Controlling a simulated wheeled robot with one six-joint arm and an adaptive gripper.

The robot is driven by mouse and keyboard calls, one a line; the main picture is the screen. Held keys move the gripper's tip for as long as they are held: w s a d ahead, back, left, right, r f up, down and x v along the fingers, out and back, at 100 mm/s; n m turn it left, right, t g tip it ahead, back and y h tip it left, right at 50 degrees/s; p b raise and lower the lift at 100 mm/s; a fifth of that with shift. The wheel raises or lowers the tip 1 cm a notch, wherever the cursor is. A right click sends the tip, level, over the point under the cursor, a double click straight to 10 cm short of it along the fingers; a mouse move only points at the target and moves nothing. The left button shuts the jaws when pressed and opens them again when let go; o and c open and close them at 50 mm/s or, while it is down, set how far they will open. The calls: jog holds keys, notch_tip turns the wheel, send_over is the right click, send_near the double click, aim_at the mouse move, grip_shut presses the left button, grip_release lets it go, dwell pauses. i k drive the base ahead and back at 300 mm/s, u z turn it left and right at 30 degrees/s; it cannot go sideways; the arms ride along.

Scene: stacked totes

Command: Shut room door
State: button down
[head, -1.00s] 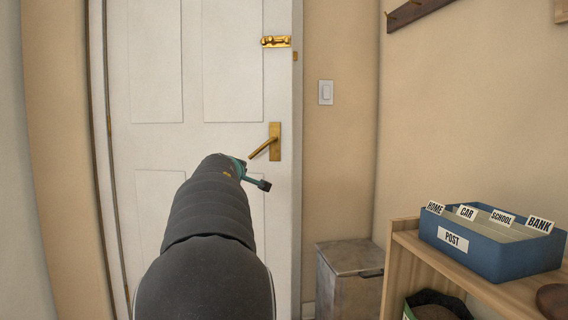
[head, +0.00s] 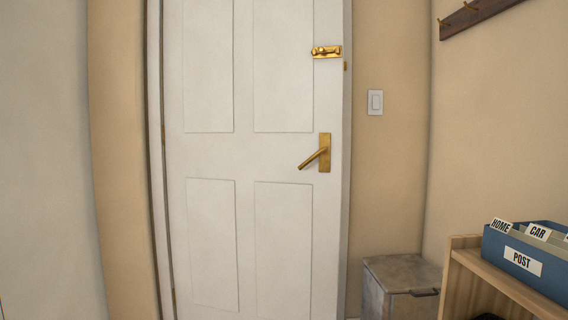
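The white panelled room door (head: 243,155) fills the middle of the head view. Its hinges are on the left and its right edge shows beside the beige wall. A brass lever handle (head: 323,154) sits on the door's right side, its lever pointing down to the left. A brass bolt (head: 327,52) is mounted higher up near the same edge. My gripper and arm are out of view.
A light switch (head: 375,102) is on the wall right of the door. A grey lidded bin (head: 401,287) stands below it. A wooden shelf (head: 462,243) with a blue post box (head: 528,262) is at the right. A hook rail (head: 478,16) hangs above.

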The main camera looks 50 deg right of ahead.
aim_at(254, 235)
jog(key=i, duration=1.35)
jog(key=z, duration=1.5)
